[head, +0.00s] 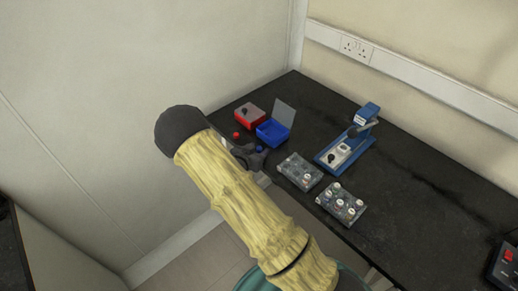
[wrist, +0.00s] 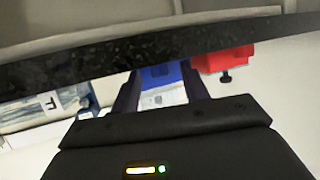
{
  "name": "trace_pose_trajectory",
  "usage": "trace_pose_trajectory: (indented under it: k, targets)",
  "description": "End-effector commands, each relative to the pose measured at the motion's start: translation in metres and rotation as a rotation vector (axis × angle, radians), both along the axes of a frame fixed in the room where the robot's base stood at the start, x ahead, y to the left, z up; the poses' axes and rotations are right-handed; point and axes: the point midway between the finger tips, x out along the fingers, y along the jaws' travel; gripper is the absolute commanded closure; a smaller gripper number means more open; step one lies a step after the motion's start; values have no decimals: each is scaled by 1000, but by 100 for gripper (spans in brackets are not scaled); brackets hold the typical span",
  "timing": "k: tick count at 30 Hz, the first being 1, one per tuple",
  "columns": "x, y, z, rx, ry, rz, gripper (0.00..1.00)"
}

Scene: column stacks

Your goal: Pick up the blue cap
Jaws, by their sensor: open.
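The blue cap (head: 260,149) is a small round blue thing on the black table in the head view, in front of the blue box and close beside my gripper (head: 251,158). My arm and gripper partly cover the area around it. In the wrist view my gripper (wrist: 161,82) shows two dark fingers spread apart with nothing held between them. I cannot make out the cap for certain in the wrist view.
A blue box (head: 272,133) with a raised lid and a red box (head: 249,114) stand behind. A red cap (head: 236,134) lies to the left. Two clear trays (head: 300,172) and a blue stand (head: 345,151) are to the right. The table edge (wrist: 60,70) crosses the wrist view.

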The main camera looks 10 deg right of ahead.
Motion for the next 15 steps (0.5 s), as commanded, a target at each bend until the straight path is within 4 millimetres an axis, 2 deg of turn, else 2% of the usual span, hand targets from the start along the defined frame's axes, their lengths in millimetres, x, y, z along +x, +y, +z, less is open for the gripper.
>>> trace_pose_trajectory:
  k: [15]
  targets:
    - [0,1,0,0,0,1,57]
